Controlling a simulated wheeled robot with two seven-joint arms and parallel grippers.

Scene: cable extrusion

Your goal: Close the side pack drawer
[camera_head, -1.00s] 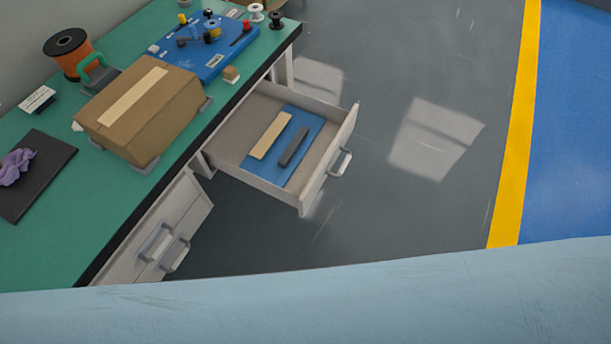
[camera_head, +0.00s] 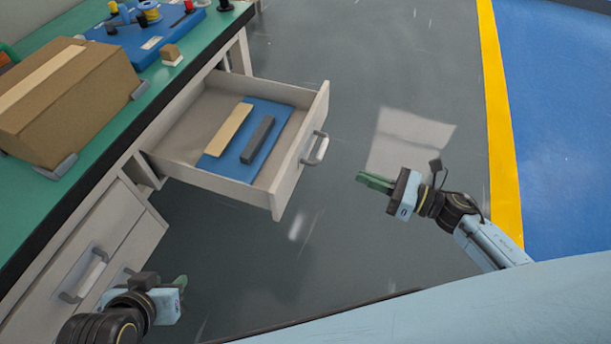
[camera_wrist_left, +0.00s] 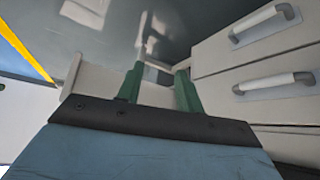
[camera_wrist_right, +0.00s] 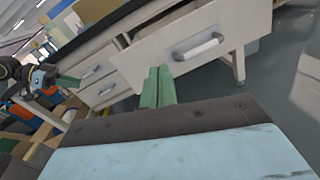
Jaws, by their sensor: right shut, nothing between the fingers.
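The side pack drawer (camera_head: 225,187) is pulled out from the bench in the head view, its front panel (camera_head: 300,150) facing right. Its grey handle (camera_head: 316,149) is on that panel and also shows in the right wrist view (camera_wrist_right: 197,46). Inside the drawer lie a blue sheet, a beige strip and a dark grey bar. My right gripper (camera_head: 362,180) is shut and empty, right of the drawer front and apart from the handle. My left gripper (camera_head: 182,282) is low at the left, before the lower cabinet; in its wrist view its green fingers (camera_wrist_left: 158,88) stand apart with nothing between them.
The green bench (camera_head: 200,40) carries a cardboard box (camera_head: 70,100), a blue board (camera_head: 150,35) and small spools. A cabinet with closed drawers (camera_head: 95,250) stands below at the left.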

